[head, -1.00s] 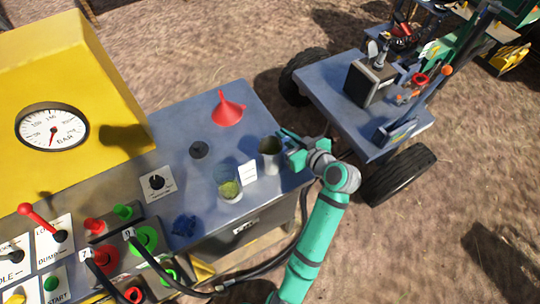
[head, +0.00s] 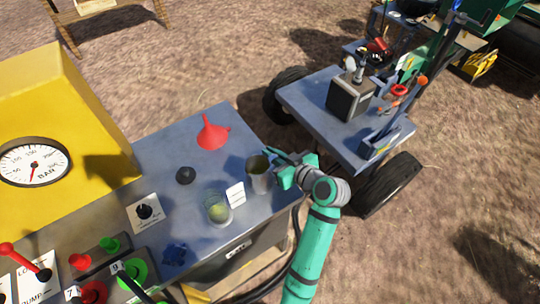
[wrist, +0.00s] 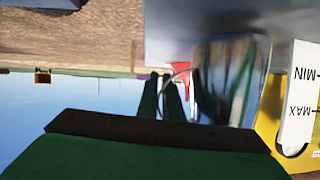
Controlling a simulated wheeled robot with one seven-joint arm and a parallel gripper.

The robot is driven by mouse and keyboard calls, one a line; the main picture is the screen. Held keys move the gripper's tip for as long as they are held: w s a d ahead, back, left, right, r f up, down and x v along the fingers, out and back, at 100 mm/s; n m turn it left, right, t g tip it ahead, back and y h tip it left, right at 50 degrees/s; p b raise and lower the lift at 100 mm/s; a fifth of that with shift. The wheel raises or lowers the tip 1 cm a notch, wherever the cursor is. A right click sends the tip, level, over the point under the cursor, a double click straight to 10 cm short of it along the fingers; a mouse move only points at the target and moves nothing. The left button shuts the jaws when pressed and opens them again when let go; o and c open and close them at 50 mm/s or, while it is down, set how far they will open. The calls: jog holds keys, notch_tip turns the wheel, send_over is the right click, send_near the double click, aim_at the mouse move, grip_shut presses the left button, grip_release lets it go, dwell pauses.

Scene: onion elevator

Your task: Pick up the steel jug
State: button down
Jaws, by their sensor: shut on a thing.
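The steel jug (head: 258,180) stands near the right edge of the blue-grey bench top, upright, beside a small white card. My gripper (head: 282,172) reaches it from the right and is shut on it at its handle side. In the wrist view the jug (wrist: 228,80) shows large and shiny, with its curved handle by the fingers of my gripper (wrist: 168,98). I cannot tell whether the jug's base touches the bench.
A glass beaker with greenish contents (head: 217,208) and the white card (head: 236,193) stand left of the jug. A red funnel (head: 212,133) and a dark round knob (head: 185,175) are farther back. A wheeled cart (head: 318,108) stands beyond the bench.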

notch_tip(320, 180, up, 17)
dwell(1.2)
dwell(0.4)
